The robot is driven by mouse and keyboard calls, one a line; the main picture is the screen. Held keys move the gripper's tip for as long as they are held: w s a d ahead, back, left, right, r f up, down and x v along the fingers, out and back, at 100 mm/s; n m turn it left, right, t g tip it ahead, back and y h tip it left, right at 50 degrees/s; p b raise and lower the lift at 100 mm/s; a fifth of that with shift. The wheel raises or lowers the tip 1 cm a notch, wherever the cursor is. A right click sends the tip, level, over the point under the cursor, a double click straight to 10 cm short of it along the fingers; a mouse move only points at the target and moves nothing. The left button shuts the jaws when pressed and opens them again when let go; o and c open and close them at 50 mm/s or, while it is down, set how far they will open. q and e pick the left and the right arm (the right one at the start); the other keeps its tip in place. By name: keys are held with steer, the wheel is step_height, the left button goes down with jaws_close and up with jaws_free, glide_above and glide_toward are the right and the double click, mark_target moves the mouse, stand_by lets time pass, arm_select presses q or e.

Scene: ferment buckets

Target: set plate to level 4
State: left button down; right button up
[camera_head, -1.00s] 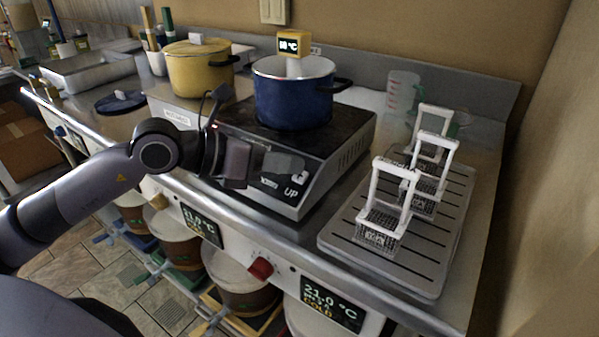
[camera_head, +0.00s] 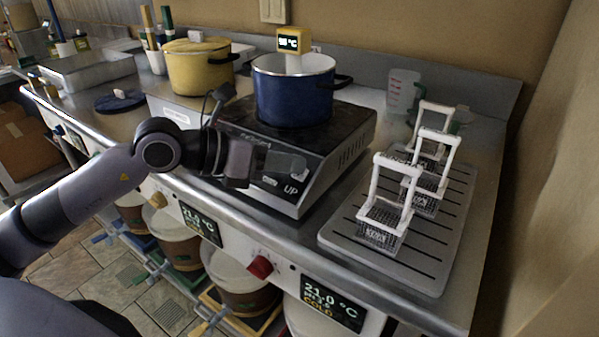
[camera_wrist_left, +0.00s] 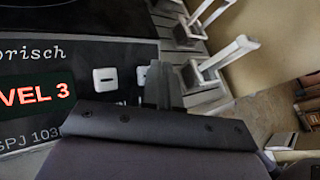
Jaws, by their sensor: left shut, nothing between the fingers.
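The hot plate (camera_head: 345,150), a black-topped steel unit, stands on the counter with a blue pot (camera_head: 292,98) on it. In the left wrist view its front panel display (camera_wrist_left: 38,95) reads "LEVEL 3" in red. A white minus button (camera_wrist_left: 105,79) is right of the display. A second pale button (camera_wrist_left: 142,74) is partly hidden by my fingers. My left gripper (camera_head: 300,166) is shut and empty, its tips at the panel's right end above the word "UP" (camera_head: 291,189). In the wrist view the fingers (camera_wrist_left: 164,84) overlap the second button; contact cannot be told. My right gripper is not in view.
A grey drain tray (camera_head: 335,238) with several white-handled baskets (camera_head: 383,225) stands right of the plate. A yellow pot (camera_head: 197,72) is to the left. A red knob (camera_head: 261,267) sticks out of the counter front below. A measuring jug (camera_head: 402,92) stands behind.

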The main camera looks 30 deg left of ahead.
arm_select(q)
steer(key=shift+w+f+b, duration=0.2)
steer(key=shift+f+b, duration=0.1)
steer(key=shift+f, duration=0.1)
stand_by(0.5)
steer(key=shift+s+r, duration=0.1)
steer(key=shift+r, duration=0.05)
steer(key=shift+s+r, duration=0.35)
steer(key=shift+r, duration=0.2)
stand_by(0.3)
steer(key=shift+s+a+r+p, duration=0.1)
steer(key=shift+s+r+p, duration=0.3)
steer(key=shift+r, duration=0.3)
steer(key=shift+s+a+r+p, duration=0.1)
steer(key=shift+s+r+p, duration=0.2)
steer(key=shift+r, duration=0.4)
steer(key=shift+s+r, duration=0.5)
steer(key=shift+r, duration=0.3)
